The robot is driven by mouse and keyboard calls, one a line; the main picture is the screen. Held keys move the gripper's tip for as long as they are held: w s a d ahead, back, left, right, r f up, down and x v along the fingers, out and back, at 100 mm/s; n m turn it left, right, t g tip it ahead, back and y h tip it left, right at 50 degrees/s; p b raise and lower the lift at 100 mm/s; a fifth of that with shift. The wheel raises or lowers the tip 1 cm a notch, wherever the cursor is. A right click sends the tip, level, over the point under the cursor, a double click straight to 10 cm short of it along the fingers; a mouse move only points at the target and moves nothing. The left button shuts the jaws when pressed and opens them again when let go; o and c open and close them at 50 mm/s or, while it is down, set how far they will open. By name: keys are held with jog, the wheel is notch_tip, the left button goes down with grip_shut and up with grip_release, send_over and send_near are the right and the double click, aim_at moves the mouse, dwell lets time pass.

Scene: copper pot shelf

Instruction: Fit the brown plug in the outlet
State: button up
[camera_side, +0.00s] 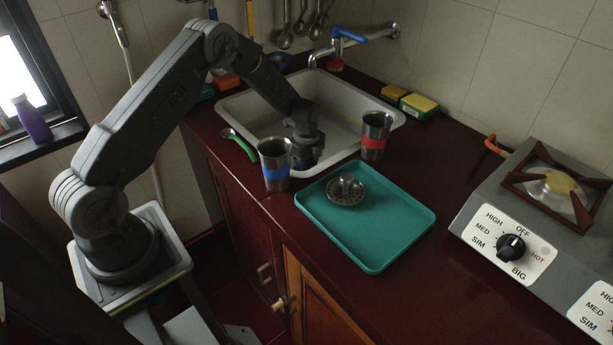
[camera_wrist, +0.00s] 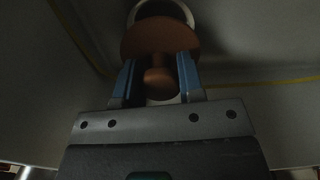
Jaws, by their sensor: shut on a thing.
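In the wrist view, my gripper (camera_wrist: 160,78) has its two blue fingers shut on the knob of the brown plug (camera_wrist: 160,38). The plug's round disc shows just beyond the fingertips. The outlet (camera_wrist: 189,14), a pale ring around a dark hole, shows directly behind the disc at the top of the picture. The disc covers part of the ring. I cannot tell whether the plug touches the outlet. In the side view, my gripper (camera_side: 307,152) reaches down into the white sink (camera_side: 236,108). The plug and the outlet are hidden there.
A blue-banded metal cup (camera_side: 275,165) and a red-banded cup (camera_side: 374,136) stand by the sink's near rim. A teal tray (camera_side: 385,235) holds a metal strainer (camera_side: 346,190). The faucet (camera_side: 350,42) is behind the sink. The stove (camera_side: 500,215) is at right.

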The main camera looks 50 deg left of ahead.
jog(key=shift+f, duration=2.3)
jog(key=shift+f, duration=0.1)
jog(key=o, duration=0.9)
